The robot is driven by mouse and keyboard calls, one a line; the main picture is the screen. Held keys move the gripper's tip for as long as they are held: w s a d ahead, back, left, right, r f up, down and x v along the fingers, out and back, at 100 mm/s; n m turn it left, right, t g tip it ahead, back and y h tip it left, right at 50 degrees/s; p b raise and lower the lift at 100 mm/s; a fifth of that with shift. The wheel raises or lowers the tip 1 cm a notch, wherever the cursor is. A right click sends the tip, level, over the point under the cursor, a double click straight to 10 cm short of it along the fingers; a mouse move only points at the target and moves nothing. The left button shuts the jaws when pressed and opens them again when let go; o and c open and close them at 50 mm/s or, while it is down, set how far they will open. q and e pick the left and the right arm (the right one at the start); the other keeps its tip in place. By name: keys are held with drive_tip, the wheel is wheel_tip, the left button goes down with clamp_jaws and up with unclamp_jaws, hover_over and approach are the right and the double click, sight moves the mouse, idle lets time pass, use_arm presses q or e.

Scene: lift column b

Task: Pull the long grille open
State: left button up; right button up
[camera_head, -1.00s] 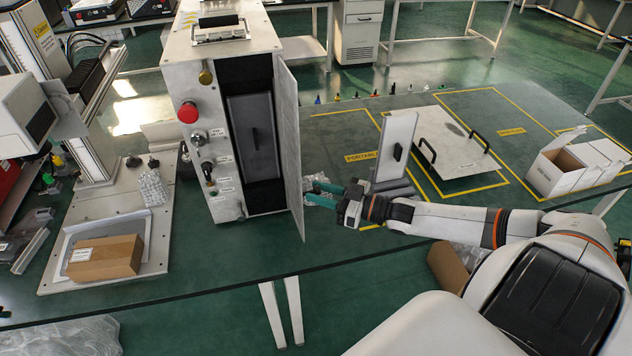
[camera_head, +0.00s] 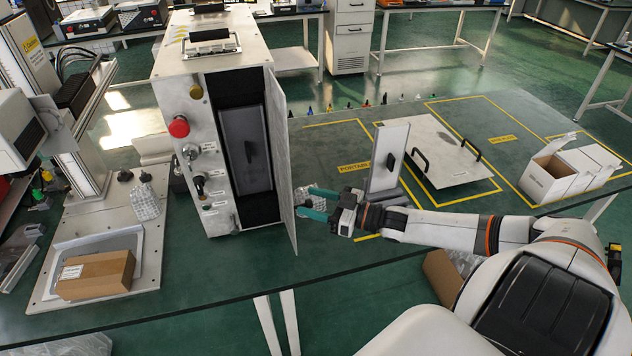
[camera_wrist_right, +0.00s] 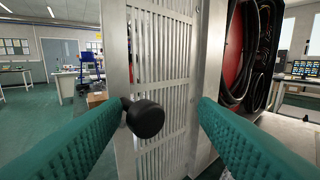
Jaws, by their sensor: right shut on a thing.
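The long grille (camera_wrist_right: 166,60) fills the middle of the right wrist view: a pale metal frame with upright slats and a round black knob (camera_wrist_right: 145,118). In the head view a tall thin grey panel (camera_head: 283,150), seemingly the grille, juts out from the right front edge of the metal cabinet (camera_head: 215,130). My right gripper (camera_head: 305,203) is just right of its lower part, and the panel hides its slats and knob. My left gripper is not in view.
An upright panel with a handle (camera_head: 387,160) stands right of the gripper, close to my forearm. A flat plate with two handles (camera_head: 440,160) and white boxes (camera_head: 570,175) lie farther right. A brown box (camera_head: 95,275) is left of the cabinet.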

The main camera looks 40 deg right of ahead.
drive_tip(key=shift+w+d+r, duration=0.15)
drive_tip(key=shift+d+r, duration=0.1)
drive_tip(key=shift+r, duration=0.1)
drive_tip(key=p+v, duration=0.1)
drive_tip(key=v, duration=1.1)
drive_tip(key=shift+s+a+f, duration=0.2)
drive_tip(key=shift+a+f, duration=0.05)
drive_tip(key=shift+f, duration=0.05)
